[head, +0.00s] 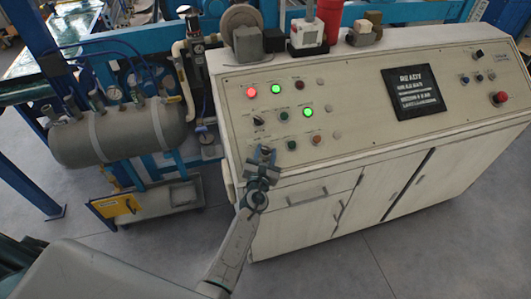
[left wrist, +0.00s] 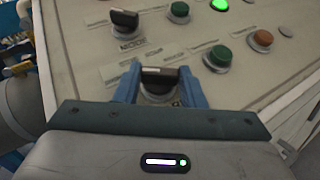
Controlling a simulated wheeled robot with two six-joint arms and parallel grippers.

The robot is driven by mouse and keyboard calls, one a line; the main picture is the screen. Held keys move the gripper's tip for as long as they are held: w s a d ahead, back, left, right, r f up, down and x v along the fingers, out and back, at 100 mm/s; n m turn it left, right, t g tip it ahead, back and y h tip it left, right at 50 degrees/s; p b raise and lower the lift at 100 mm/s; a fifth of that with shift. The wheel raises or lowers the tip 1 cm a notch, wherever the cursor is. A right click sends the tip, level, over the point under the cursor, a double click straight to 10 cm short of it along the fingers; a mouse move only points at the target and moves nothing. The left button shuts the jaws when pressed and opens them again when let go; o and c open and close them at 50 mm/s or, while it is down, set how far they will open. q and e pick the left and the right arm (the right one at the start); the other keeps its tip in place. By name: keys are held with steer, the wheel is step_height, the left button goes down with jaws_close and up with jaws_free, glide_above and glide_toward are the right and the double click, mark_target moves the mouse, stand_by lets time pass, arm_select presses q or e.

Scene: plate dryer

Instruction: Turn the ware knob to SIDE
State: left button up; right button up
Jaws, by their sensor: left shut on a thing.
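A black rotary knob (left wrist: 160,78) with a pale line on its handle sits on the cream control panel in the left wrist view. My left gripper (left wrist: 161,86) has its two blue fingers on either side of this knob and is shut on it. The handle lies roughly crosswise between the fingers. The knob's label and position marks are mostly hidden, so I cannot read its setting. In the head view my left gripper (head: 264,152) is at the panel's lower left corner and hides the knob. My right gripper is not in view.
A second black knob (left wrist: 124,18), labelled what looks like MODE, sits above. Green (left wrist: 218,58) and orange (left wrist: 262,40) buttons are close on the right. The panel (head: 360,120) has a dark READY display (head: 413,92) and a red button (head: 500,97). A grey tank (head: 118,132) stands left.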

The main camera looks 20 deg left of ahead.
arm_select(q)
steer(key=shift+h, duration=0.4)
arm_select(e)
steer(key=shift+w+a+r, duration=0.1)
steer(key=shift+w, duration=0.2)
arm_select(q)
steer(key=shift+a+m, duration=0.1)
steer(key=shift+m, duration=0.3)
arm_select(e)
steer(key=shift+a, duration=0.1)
arm_select(q)
steer(key=shift+a+r+m+h+p, duration=0.1)
steer(key=shift+m+h+p, duration=0.25)
steer(key=shift+m+h, duration=0.45)
steer(key=shift+a+m+g+h, duration=0.1)
steer(key=shift+m+g+h, duration=0.2)
steer(key=shift+m+h, duration=0.6)
steer(key=m+g+h, duration=0.1)
steer(key=m+h, duration=0.1)
steer(key=shift+a+h+p, duration=0.1)
steer(key=shift+h+p, duration=0.2)
steer(key=shift+p, duration=0.1)
steer(key=shift+w+a+m+g+h, duration=0.1)
steer(key=shift+m+g+h, duration=0.95)
steer(key=shift+m, duration=0.45)
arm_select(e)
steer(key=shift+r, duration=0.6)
arm_select(q)
steer(key=shift+g, duration=0.25)
